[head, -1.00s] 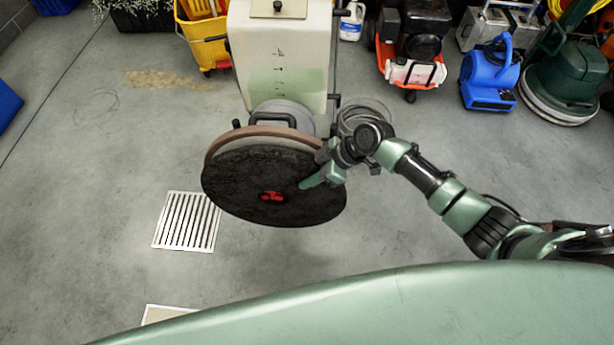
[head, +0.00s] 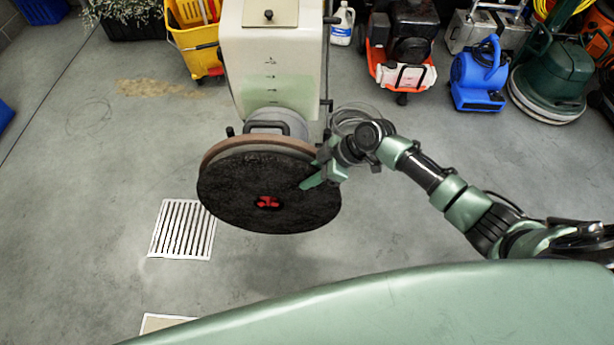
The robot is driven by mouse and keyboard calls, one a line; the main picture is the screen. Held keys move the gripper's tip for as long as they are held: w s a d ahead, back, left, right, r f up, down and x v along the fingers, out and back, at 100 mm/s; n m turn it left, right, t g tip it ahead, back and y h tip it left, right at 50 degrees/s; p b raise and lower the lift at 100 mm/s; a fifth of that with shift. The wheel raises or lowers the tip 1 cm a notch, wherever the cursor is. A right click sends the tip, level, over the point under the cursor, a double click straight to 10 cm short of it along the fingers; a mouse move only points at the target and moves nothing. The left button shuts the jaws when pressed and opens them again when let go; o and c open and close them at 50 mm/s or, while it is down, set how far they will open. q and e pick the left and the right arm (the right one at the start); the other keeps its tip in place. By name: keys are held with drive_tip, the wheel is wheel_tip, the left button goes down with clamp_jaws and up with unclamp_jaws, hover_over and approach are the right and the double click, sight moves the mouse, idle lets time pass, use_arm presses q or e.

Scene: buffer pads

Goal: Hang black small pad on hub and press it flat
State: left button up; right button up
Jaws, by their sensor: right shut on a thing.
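The black small pad (head: 245,187) is a dark round disc in the middle of the head view. It lies against the front of the machine's brown-rimmed disc (head: 225,147), a little low of it, so the brown rim shows along the top. The red hub (head: 268,203) shows through the pad's centre hole. My right gripper (head: 318,176) is shut on the pad's upper right edge, with one finger across its face. Whether the pad touches the disc all round is hidden. My left gripper is not in view.
The machine's cream tank (head: 272,62) stands behind the disc. A yellow bucket (head: 197,50), a red-orange machine (head: 400,50), a blue blower (head: 478,78) and a green floor machine (head: 552,85) line the back. A floor grate (head: 182,230) lies at left. Floor around is clear.

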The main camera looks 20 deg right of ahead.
drive_tip(key=shift+w+d+r, duration=0.25)
drive_tip(key=shift+d+r, duration=0.1)
drive_tip(key=shift+r, duration=0.05)
